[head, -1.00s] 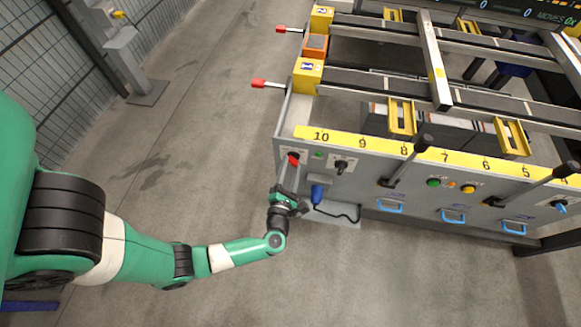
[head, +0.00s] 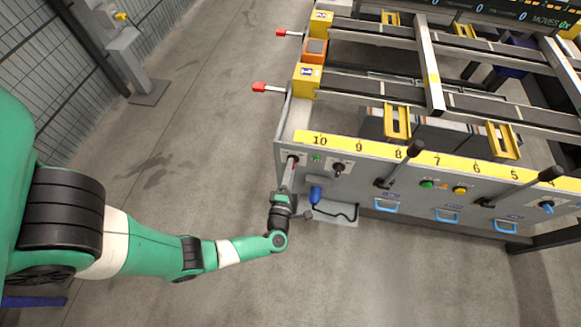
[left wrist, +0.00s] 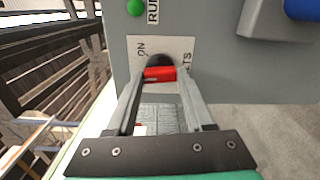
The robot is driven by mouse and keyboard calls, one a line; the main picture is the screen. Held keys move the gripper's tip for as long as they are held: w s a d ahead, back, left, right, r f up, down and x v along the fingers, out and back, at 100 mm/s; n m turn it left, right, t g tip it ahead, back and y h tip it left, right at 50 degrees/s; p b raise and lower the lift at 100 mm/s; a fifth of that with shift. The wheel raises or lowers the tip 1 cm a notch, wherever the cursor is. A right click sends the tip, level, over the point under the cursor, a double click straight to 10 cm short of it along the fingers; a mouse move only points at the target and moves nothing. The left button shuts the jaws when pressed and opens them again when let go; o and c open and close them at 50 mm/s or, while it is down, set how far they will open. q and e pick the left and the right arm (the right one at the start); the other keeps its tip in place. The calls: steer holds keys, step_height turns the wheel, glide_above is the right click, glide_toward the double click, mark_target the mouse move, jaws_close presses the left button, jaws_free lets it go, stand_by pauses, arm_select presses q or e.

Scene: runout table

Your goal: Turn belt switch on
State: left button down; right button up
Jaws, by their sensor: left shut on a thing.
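The belt switch is on the front panel's left end, below the 10 mark. Its red handle (head: 293,159) is mostly covered by my fingers in the head view. In the left wrist view the red handle (left wrist: 159,74) lies between my fingertips, in front of a dark round base (left wrist: 160,60). My right gripper is not in view.
A green RUN lamp (left wrist: 135,7) sits near the switch. Long black levers (head: 402,162) stick out further right.

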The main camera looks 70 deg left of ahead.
arm_select(q)
steer(key=m+p, duration=0.3)
steer(key=m, duration=0.7)
steer(key=shift+m, duration=0.3)
stand_by(0.4)
steer(key=shift+c, duration=1.4)
jaws_free()
steer(key=p+v, duration=0.1)
steer(key=v, duration=1)
steer(key=shift+d+p, duration=0.3)
steer(key=shift+s, duration=0.1)
